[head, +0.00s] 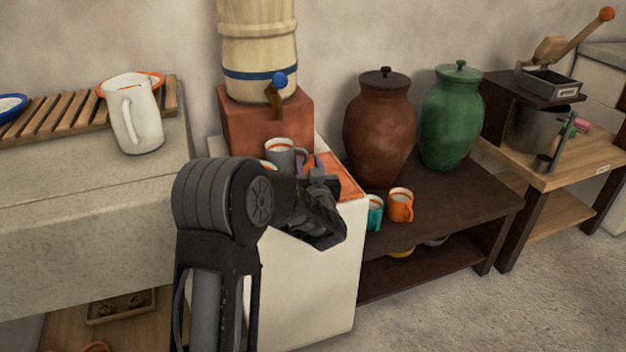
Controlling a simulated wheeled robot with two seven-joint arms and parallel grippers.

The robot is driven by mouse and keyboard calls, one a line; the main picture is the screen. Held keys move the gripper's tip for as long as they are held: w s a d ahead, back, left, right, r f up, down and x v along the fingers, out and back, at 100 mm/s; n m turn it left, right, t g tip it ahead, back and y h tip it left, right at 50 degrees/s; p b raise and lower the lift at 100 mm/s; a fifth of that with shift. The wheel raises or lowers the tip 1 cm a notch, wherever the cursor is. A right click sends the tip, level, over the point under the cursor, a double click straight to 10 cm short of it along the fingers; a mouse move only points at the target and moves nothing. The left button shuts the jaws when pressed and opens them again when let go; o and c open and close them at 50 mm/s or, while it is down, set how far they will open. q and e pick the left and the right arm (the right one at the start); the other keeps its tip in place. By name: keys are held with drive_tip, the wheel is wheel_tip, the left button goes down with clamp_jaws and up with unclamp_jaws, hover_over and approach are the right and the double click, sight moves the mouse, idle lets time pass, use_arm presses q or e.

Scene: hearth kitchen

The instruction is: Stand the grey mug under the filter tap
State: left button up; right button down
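The grey mug (280,150) stands upright at the base of the red-brown block under the filter, its handle toward the right. The filter tap (275,96), dark with a blue knob, is on the front of the pale banded filter barrel (258,45). The mug is below the tap in the picture; whether it is exactly under the spout is hard to tell. My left gripper (316,168) is close to the right of the mug's handle. My wrist hides the mug's lower part and most of the fingers, so contact is unclear. My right gripper is out of view.
A white pitcher (135,115) stands on the left counter by a wooden rack (60,113). Teal (374,213) and orange (400,204) mugs stand on the dark low table (455,205), before brown (380,125) and green (451,115) jars. Floor at lower right is clear.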

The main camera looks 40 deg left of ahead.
use_arm(q)
drive_tip(key=p+v, duration=0.1)
drive_tip(key=v, duration=0.8)
drive_tip(key=shift+s+d+r+p, duration=0.1)
drive_tip(key=shift+s+d+p, duration=0.1)
drive_tip(key=shift+d+p, duration=0.1)
drive_tip(key=shift+s+d, duration=0.35)
drive_tip(key=shift+s, duration=0.1)
